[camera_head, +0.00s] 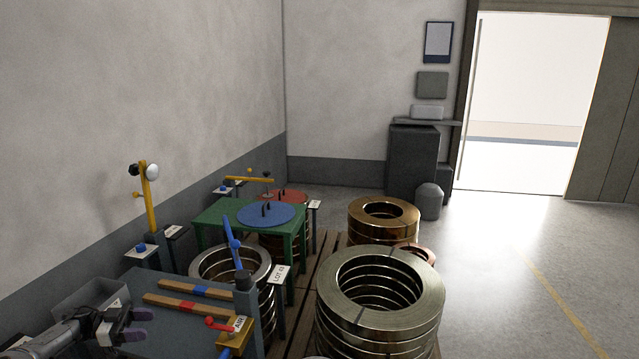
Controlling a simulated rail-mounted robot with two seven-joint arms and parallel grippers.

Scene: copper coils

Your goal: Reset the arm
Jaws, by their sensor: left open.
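My left gripper (133,327) is at the lower left, with its arm coming in from the left edge. Its dark fingers are apart and nothing shows between them. It hovers over the left part of the grey bench (190,332), left of two wooden-handled tools (188,307) with red and blue bands. I cannot tell how high above the bench it is. My right gripper is not in view.
Coil stacks (381,285) stand on a wooden pallet (313,290) right of the bench. A green table (214,217) holds a blue disc (266,214). A yellow post (150,197) and a blue lever (232,241) rise nearby. Open floor (490,275) lies right.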

